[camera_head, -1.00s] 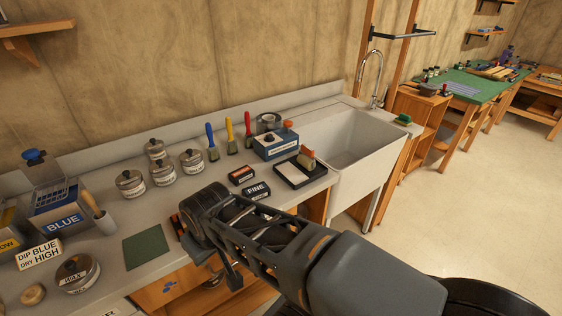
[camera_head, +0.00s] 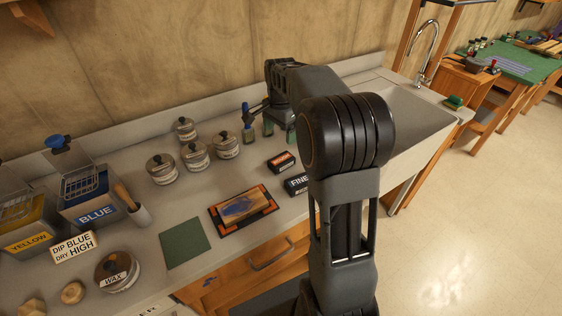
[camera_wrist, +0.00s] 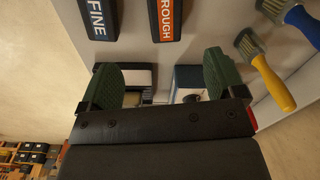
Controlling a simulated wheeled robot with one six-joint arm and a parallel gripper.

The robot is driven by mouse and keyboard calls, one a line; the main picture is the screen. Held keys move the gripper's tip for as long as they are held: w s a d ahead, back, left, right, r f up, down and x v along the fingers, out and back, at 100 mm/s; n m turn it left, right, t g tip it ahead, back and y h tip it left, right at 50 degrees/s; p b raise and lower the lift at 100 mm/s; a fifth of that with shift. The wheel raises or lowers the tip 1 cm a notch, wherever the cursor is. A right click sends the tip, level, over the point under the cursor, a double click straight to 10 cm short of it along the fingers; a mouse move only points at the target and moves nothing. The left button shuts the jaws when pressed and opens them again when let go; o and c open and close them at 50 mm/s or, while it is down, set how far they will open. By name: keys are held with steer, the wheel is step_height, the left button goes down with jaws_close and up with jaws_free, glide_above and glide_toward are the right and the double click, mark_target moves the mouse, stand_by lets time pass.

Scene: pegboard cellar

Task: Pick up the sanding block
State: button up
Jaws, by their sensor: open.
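My gripper (camera_head: 281,128) is open above the back of the bench. Its two green fingers show in the wrist view (camera_wrist: 161,76), with nothing held between them. No block is plainly marked as the sanding block. A black block labelled FINE (camera_head: 296,184) and one labelled ROUGH (camera_head: 281,161) lie on the bench, nearer the front than my gripper. In the wrist view, FINE (camera_wrist: 98,18) and ROUGH (camera_wrist: 167,18) lie beyond the fingertips, apart from them. A pale, dark-edged thing (camera_wrist: 140,76) shows partly between the fingers. My arm hides the bench beside the sink in the head view.
Several lidded jars (camera_head: 195,155) are left of my gripper. A black-and-orange tray with a blue-marked panel (camera_head: 243,208) and a green mat (camera_head: 185,242) lie in front. The sink (camera_head: 425,120) is right.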

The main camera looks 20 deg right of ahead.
steer(key=w+d+f+m, duration=0.1)
steer(key=f, duration=0.1)
glide_above(282, 159)
step_height(282, 159, down, 6)
steer(key=shift+a+f, duration=0.1)
steer(key=shift+f, duration=0.05)
steer(key=shift+f+p, duration=0.55)
steer(key=shift+f, duration=2.6)
steer(key=shift+c, duration=0.4)
steer(key=c, duration=1)
steer(key=shift+o, duration=0.2)
steer(key=shift+r, duration=0.15)
